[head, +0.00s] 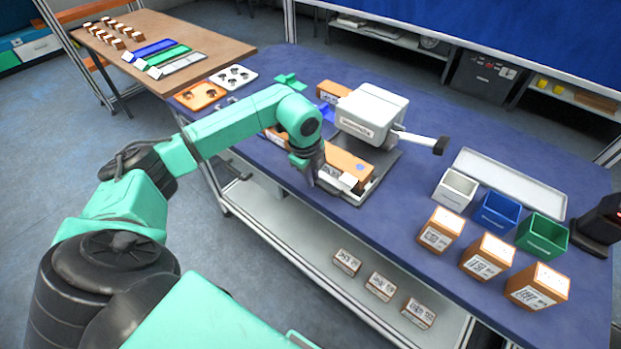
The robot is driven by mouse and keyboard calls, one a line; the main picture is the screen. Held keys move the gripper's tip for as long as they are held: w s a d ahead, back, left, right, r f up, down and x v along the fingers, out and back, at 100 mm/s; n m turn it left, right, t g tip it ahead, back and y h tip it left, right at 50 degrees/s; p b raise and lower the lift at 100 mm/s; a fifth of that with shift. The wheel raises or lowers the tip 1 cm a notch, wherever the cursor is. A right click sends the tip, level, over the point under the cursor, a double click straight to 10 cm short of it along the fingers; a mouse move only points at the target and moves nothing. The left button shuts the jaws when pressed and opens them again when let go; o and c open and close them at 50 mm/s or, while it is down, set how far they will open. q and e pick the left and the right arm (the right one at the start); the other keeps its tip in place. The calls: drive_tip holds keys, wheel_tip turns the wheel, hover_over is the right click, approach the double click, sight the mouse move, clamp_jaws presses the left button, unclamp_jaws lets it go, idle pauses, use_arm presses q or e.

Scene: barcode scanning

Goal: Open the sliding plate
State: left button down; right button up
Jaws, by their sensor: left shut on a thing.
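The white machine (371,113) stands on a dark base on the blue-topped table. The fingers are dark and small, so the exact contact is hard to see. My left forearm hides part of the orange strip behind it. My right gripper is not in view.
White, blue (495,212) and green bins stand right, with orange-and-white labelled boxes (487,257) before them. An empty white tray (510,183) lies behind. A black device (599,226) stands at the right edge. A black-ended lever (424,143) sticks out from the machine.

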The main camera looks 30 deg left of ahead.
use_arm(q)
drive_tip(key=shift+w, duration=0.35)
drive_tip(key=c, duration=0.9)
unclamp_jaws()
drive_tip(key=shift+s, duration=0.15)
drive_tip(key=shift+s+r, duration=0.1)
drive_tip(key=shift+s, duration=0.1)
drive_tip(key=shift+r, duration=0.25)
drive_tip(key=s+r+b, duration=0.1)
drive_tip(key=r, duration=0.3)
drive_tip(key=s+r, duration=0.1)
drive_tip(key=r, duration=0.4)
drive_tip(key=r+b, duration=0.1)
drive_tip(key=r, duration=0.4)
drive_tip(key=shift+s+a+b, duration=0.25)
drive_tip(key=shift+s+b, duration=0.05)
drive_tip(key=shift+s, duration=0.1)
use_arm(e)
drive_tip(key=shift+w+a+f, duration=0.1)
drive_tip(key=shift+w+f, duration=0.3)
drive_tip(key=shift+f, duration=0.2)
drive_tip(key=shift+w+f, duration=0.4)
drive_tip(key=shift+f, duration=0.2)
use_arm(q)
drive_tip(key=shift+f, duration=0.1)
